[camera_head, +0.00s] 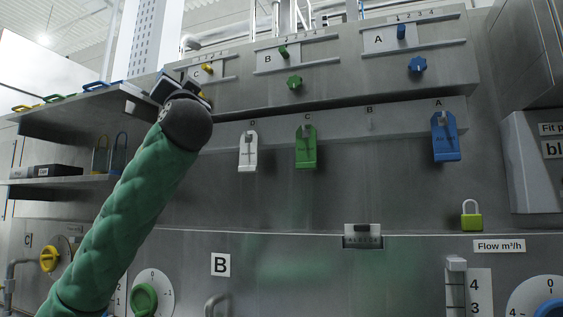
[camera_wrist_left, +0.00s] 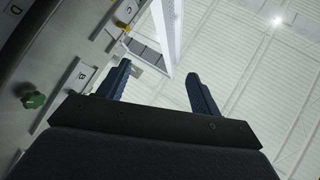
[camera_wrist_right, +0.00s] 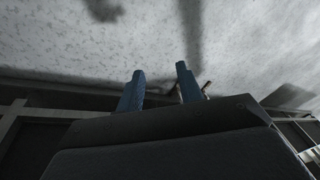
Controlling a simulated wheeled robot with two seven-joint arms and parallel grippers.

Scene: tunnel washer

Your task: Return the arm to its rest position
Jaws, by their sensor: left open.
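My left arm, in a green sleeve, rises from the lower left of the head view. Its left gripper (camera_head: 182,88) is raised in front of the panel, just right of the upper shelf's end; the dark wrist hides part of it. In the left wrist view the left gripper (camera_wrist_left: 158,72) has its two blue fingers apart, with nothing between them, and points up toward the ceiling. My right gripper (camera_wrist_right: 160,72) shows only in the right wrist view. Its blue fingers are apart and empty, in front of a pale speckled surface.
The upper shelf (camera_head: 75,115) lies close left of the left gripper, with padlocks on it. The panel has a white tag (camera_head: 248,152), a green tag (camera_head: 306,148) and a blue tag (camera_head: 446,137). A green padlock (camera_head: 472,218) sits lower right. Knobs line the sloped panel above.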

